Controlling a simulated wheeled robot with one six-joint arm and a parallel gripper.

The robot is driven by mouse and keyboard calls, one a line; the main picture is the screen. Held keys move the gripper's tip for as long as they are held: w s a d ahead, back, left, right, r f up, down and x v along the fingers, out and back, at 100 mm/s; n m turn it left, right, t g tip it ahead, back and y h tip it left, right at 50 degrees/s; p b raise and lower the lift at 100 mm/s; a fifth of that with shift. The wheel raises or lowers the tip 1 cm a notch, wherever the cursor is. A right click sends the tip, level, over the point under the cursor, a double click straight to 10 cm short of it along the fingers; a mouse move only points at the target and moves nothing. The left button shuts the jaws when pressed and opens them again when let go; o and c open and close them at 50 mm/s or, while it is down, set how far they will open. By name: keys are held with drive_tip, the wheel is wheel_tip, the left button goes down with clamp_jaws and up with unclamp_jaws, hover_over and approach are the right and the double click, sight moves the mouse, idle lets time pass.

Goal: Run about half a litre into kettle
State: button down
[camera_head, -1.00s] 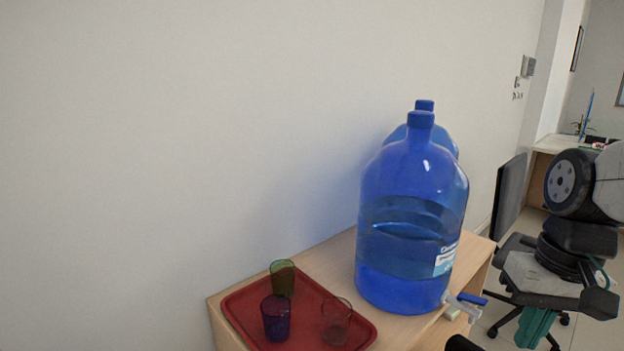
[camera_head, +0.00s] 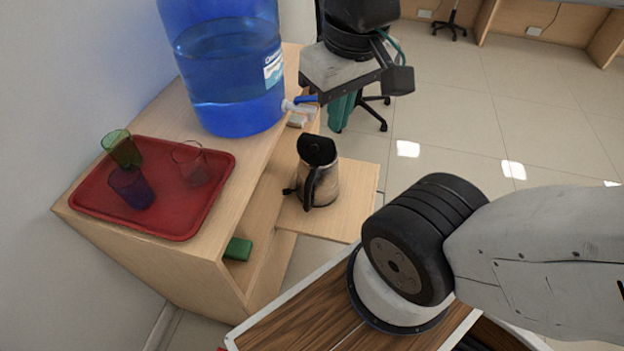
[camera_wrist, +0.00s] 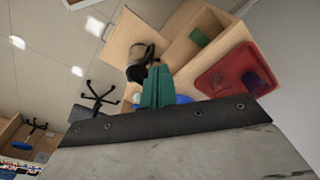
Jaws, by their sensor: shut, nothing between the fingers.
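The kettle (camera_head: 324,185), steel with black handle and lid, stands on a low wooden board (camera_head: 352,202) beside the cabinet. Its lid looks tilted up; its inside is hidden. It also shows in the wrist view (camera_wrist: 137,58). A big blue water bottle (camera_head: 230,70), partly filled, stands on the cabinet top. Its white tap with a blue lever (camera_head: 306,99) sticks out over the cabinet's right edge, above and behind the kettle. My gripper (camera_head: 340,112), with green fingers, is shut and empty, pointing down near the tap. The fingers show in the wrist view (camera_wrist: 155,88), apart from the kettle.
A red tray (camera_head: 215,190) on the cabinet holds a green cup (camera_head: 121,148), a purple cup (camera_head: 131,187) and a clear cup (camera_head: 190,163). A green block (camera_head: 238,249) lies on the cabinet's lower shelf. An office chair (camera_head: 372,110) stands behind my gripper. Open floor lies right.

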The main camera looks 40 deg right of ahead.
idle(0.4)
drive_tip(key=w+d+f+n+t+y, duration=0.1)
drive_tip(key=w+d+f+n+y, duration=0.1)
drive_tip(key=w+d, duration=0.7)
drive_tip(key=w+d+f+n+t+y, duration=0.1)
drive_tip(key=w+d+n, duration=0.4)
drive_tip(key=w+d, duration=0.5)
drive_tip(key=w+f+t, duration=0.1)
drive_tip(key=w, duration=0.3)
drive_tip(key=shift+w+d+n+y, duration=0.2)
drive_tip(key=shift+d+n+y, duration=0.1)
drive_tip(key=shift+y, duration=0.1)
